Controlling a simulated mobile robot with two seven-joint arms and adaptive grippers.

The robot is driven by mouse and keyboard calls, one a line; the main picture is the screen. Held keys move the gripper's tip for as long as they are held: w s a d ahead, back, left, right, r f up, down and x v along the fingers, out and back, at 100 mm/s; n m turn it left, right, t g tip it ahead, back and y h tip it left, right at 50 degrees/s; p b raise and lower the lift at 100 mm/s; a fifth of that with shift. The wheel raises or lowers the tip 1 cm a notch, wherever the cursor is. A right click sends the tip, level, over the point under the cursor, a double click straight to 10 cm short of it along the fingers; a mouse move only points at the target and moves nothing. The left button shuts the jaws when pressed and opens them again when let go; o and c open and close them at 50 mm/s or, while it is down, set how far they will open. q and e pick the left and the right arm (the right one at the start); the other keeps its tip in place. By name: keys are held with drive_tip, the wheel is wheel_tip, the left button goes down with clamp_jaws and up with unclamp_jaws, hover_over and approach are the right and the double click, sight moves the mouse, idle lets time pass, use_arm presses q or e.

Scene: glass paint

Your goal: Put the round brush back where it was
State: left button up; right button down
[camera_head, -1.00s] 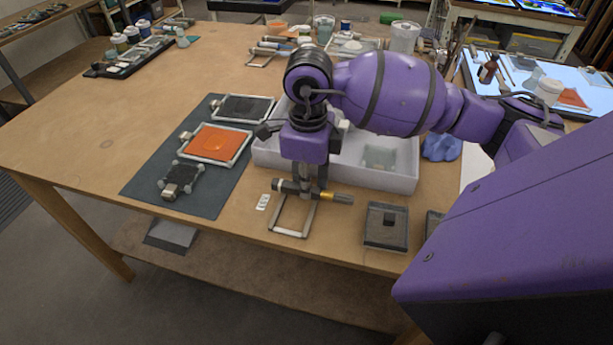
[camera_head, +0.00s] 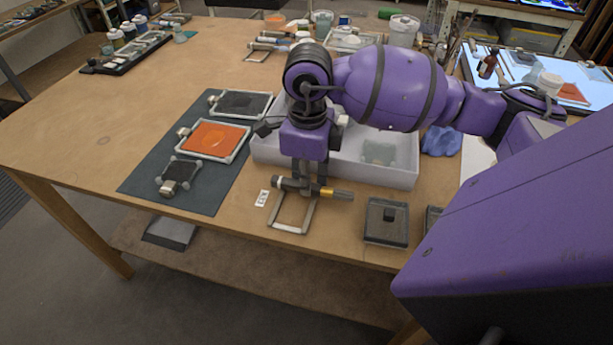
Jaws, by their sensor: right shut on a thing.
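The round brush (camera_head: 340,194) lies roughly level, with a dark end to the left, a gold band and a brownish end to the right. My right gripper (camera_head: 309,187) points down from above and is shut on the brush near its middle. The fingers hide part of the brush. The brush is over the far end of a small pale metal frame rest (camera_head: 311,216); I cannot tell whether it touches the rest. My left gripper is not in view.
A white tray (camera_head: 400,178) stands just behind the gripper. A dark mat (camera_head: 140,180) with framed panels lies to the left. A small dark lidded box (camera_head: 386,222) is to the right, near the table's front edge. A small white label (camera_head: 262,198) lies beside the rest.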

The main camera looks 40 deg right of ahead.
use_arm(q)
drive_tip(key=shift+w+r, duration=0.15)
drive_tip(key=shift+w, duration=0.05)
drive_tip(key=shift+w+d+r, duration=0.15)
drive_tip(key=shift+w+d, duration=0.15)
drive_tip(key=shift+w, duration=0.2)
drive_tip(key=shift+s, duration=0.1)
use_arm(e)
drive_tip(key=shift+f, duration=0.1)
drive_tip(key=shift+f, duration=0.2)
drive_tip(key=c, duration=1.6)
unclamp_jaws()
drive_tip(key=shift+o, duration=0.2)
drive_tip(key=shift+r, duration=0.1)
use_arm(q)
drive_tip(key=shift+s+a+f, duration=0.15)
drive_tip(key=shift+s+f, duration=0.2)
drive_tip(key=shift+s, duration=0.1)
use_arm(e)
wheel_tip(320, 180, up, 12)
